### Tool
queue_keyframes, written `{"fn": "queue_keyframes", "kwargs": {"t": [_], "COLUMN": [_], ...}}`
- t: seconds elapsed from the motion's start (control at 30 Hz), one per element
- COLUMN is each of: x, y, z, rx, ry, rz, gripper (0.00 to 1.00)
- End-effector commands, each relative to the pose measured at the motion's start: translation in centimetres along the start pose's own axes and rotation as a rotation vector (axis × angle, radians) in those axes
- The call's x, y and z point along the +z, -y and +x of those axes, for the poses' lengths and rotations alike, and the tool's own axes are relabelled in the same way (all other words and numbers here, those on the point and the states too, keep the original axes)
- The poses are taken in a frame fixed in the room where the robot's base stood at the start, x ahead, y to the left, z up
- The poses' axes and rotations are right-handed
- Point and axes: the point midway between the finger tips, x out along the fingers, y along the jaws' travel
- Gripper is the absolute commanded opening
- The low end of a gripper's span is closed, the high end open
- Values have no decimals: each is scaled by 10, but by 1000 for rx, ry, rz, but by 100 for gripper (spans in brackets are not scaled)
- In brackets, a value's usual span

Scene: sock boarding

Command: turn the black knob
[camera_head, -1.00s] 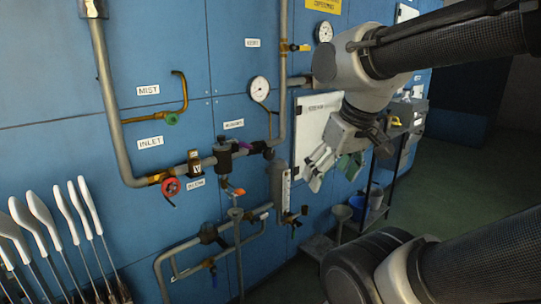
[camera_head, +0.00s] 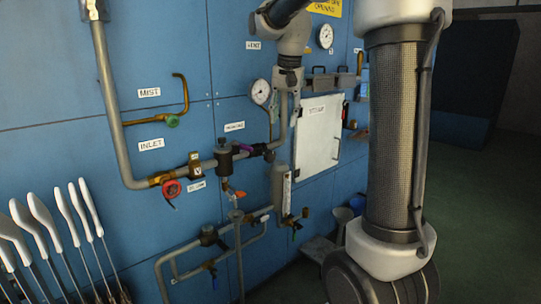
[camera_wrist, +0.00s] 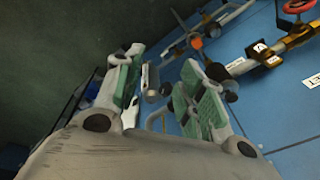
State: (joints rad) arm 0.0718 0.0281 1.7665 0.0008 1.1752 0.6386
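The black regulator (camera_head: 229,158) sits on the horizontal pipe, with a small black knob (camera_head: 222,141) on its top. In the wrist view the dark regulator body (camera_wrist: 217,72) appears upside down, with a black knob-like end (camera_wrist: 231,97) just beyond the right finger. My gripper (camera_head: 290,82) is up and to the right of the regulator, by the pressure gauge, seen small and partly merged with the pipe. In the wrist view my gripper (camera_wrist: 160,92) is open, its green-padded fingers apart. Nothing is held. I see no contact with the knob.
A pressure gauge (camera_head: 260,92) is left of my gripper. A white panel (camera_head: 318,135) is at right. White sock boards (camera_head: 62,215) stand at lower left.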

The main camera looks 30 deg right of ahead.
Motion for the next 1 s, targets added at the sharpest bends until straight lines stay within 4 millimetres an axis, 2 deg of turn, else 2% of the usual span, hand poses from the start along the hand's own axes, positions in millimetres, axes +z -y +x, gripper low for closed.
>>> {"fn": "queue_keyframes", "kwargs": {"t": [0.03, 0.2, 0.3, 0.4, 0.5, 0.6, 0.77, 1.0], "x": [-24, -96, -128, -150, -162, -168, -166, -160], "y": [13, 48, 62, 69, 73, 74, 72, 68], "z": [14, 66, 101, 130, 149, 160, 178, 218], "rx": [16, 66, 95, 118, 134, 141, 143, 143], "ry": [18, 62, 81, 93, 100, 102, 104, 104], "rz": [61, 295, 413, 506, 566, 594, 600, 598], "gripper": [39, 39, 39, 39, 39, 39, 39, 39]}}
